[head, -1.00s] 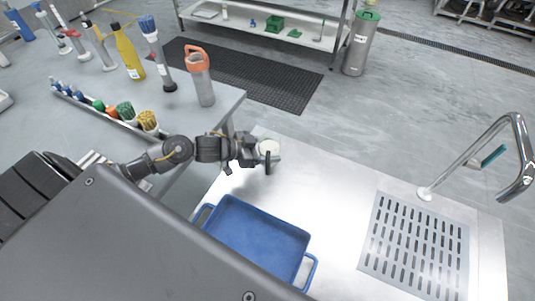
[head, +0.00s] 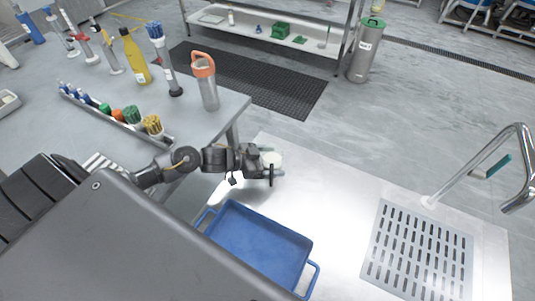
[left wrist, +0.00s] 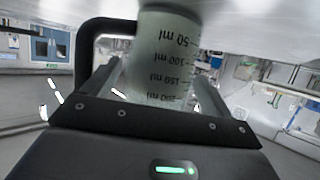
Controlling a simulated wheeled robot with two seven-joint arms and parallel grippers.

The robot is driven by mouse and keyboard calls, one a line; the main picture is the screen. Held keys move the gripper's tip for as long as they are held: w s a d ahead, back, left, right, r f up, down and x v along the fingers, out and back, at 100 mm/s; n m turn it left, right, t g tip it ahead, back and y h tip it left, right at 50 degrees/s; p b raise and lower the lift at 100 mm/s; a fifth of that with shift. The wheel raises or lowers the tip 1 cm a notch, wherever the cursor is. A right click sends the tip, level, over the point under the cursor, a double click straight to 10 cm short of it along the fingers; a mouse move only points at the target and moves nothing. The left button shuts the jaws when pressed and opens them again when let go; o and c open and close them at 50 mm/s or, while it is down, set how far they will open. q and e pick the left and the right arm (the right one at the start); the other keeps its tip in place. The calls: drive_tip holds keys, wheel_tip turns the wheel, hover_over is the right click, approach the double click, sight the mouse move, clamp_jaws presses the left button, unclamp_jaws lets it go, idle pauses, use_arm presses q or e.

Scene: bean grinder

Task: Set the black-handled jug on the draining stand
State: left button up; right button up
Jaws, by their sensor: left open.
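The jug (head: 272,157) is pale and clear with a black handle (head: 271,175). It stands on the metal counter near its far left corner. In the left wrist view the jug (left wrist: 165,55) shows dark ml marks, upside down, and its handle is at the left. My left gripper (head: 257,161) is open at the jug, with a finger on either side of it in the wrist view (left wrist: 160,95). I cannot tell whether the fingers touch it. The slotted metal draining stand (head: 379,249) lies at the right of the counter. My right gripper is not in view.
A blue tray (head: 260,245) lies on the counter in front of the jug. A curved tap (head: 465,175) rises behind the draining stand. A grey bottle with an orange top (head: 209,92) and several brushes stand on the left table. The counter between jug and stand is clear.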

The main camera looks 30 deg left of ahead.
use_arm(q)
drive_tip(key=v, duration=1.2)
idle(0.3)
